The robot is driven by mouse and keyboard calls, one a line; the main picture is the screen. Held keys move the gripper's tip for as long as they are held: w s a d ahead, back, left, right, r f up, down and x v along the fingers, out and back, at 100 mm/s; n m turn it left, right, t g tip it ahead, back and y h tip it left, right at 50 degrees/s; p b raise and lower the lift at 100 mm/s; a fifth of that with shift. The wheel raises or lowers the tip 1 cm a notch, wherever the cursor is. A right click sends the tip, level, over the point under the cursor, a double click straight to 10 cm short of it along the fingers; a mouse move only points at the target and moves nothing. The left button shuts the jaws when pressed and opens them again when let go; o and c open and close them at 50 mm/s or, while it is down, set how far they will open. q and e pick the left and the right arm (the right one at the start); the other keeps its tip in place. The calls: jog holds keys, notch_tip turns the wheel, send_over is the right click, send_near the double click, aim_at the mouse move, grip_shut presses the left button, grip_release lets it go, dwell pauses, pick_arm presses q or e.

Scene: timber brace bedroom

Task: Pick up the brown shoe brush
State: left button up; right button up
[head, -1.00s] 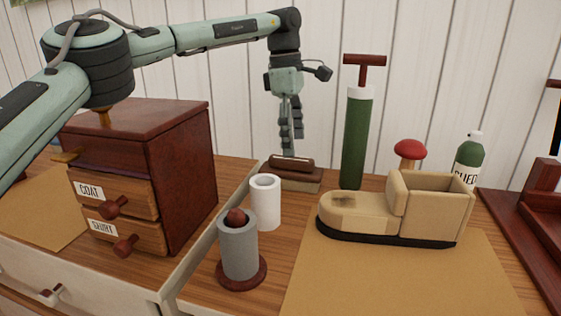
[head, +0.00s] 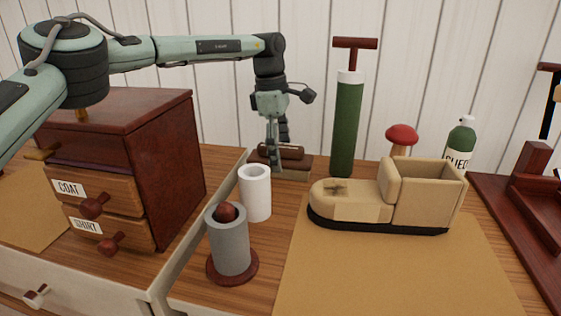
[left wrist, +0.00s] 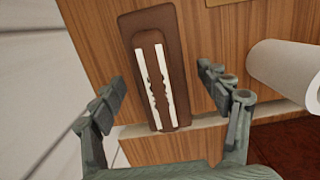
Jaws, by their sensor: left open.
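The brown shoe brush (head: 295,153) lies on a darker brown block (head: 296,173) at the back of the desk. In the left wrist view the brush (left wrist: 149,38) shows a brown middle with two pale strips along it, over the dark brown base (left wrist: 127,28). My left gripper (head: 277,158) points down at the brush, its fingers partly covering it in the head view. In the left wrist view this gripper (left wrist: 160,78) is open, one finger on each side of the brush. Contact cannot be told. My right gripper does not show.
A white cylinder (head: 256,195) and a grey holder (head: 229,245) stand in front. A green pump (head: 346,130) stands close on the right. A wooden boat-like toy (head: 345,205) is further right. A drawer cabinet (head: 170,160) stands left, a plank wall behind.

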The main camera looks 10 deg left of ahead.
pick_arm(q)
jog(key=c, duration=1.3)
jog(key=shift+c, duration=0.2)
jog(key=shift+r, duration=0.15)
